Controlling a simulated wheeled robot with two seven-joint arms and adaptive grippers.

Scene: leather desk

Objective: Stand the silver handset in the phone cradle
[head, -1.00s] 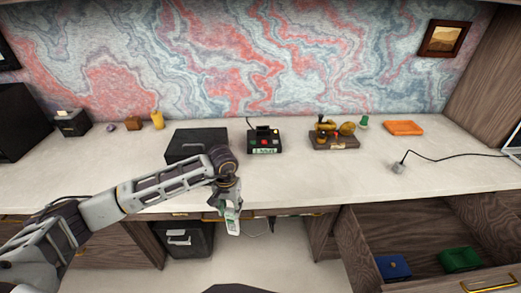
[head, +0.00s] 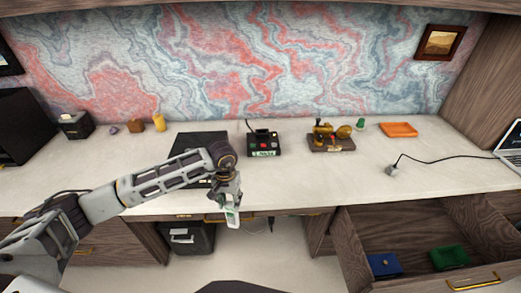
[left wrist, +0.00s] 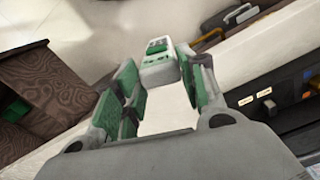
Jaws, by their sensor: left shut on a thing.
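The silver handset (head: 232,216), pale with a green screen, hangs from my left gripper (head: 230,203) in front of the desk's front edge. In the left wrist view the handset (left wrist: 158,60) sits between the two green-padded fingertips of the left gripper (left wrist: 160,75), which is shut on it. The phone cradle seems to be the black base (head: 264,152) with coloured buttons and a green display, on the desk behind and right of the gripper. The handset is apart from it. My right gripper is not in view.
A black box (head: 190,144) stands left of the base, partly behind my left arm. A brass object on a wooden stand (head: 331,146), an orange tray (head: 398,130) and a cable plug (head: 392,171) lie to the right. An open drawer (head: 420,238) juts out at lower right.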

